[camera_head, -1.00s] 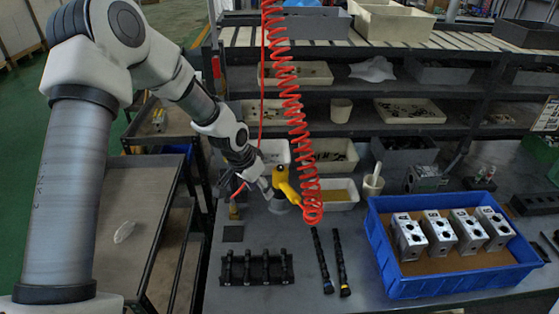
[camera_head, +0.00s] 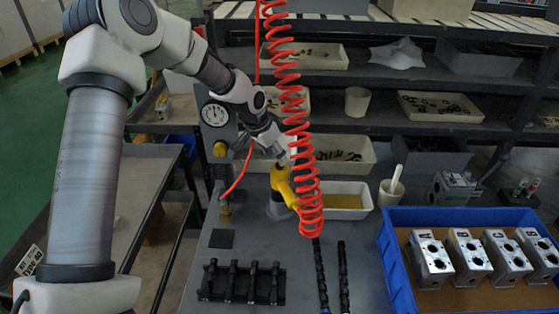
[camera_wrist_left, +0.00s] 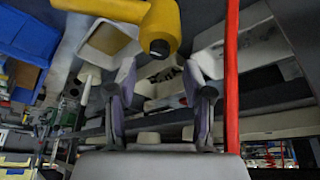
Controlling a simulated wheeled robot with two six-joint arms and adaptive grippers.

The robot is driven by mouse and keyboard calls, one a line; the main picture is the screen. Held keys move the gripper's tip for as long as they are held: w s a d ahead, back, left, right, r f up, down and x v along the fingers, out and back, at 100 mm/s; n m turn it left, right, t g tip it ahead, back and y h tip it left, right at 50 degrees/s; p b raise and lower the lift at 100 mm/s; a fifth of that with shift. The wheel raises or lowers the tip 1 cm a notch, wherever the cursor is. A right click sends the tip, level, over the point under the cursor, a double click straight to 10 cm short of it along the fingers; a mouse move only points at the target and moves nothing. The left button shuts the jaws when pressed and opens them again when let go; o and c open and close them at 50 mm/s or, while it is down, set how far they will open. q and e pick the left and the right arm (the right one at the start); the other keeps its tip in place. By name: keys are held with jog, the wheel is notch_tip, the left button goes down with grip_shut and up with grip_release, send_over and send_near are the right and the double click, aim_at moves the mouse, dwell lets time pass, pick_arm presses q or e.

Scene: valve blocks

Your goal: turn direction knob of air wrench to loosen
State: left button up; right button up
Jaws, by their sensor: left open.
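The yellow air wrench (camera_head: 283,185) stands upright in a holder on the grey workbench, with the coiled red hose (camera_head: 297,120) hanging in front of it and to its right. In the left wrist view the wrench's yellow body (camera_wrist_left: 160,28) shows at the top middle, with a dark round end. My left gripper (camera_head: 285,158) is at the upper part of the wrench in the head view. In the left wrist view its two fingers (camera_wrist_left: 160,85) are apart with nothing between them. The direction knob cannot be made out. My right gripper is not in view.
A blue crate (camera_head: 390,262) with several metal valve blocks (camera_head: 468,255) is at the right. A black rack (camera_head: 243,283) and two dark rods (camera_head: 343,280) lie in front. A cream tray (camera_head: 365,189) stands beside the wrench. A straight red hose (camera_wrist_left: 231,90) crosses the wrist view.

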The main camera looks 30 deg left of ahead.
aim_at(277, 166)
pick_arm(q)
jog(key=shift+x, duration=1.8)
jog(key=shift+s, duration=0.1)
grip_shut()
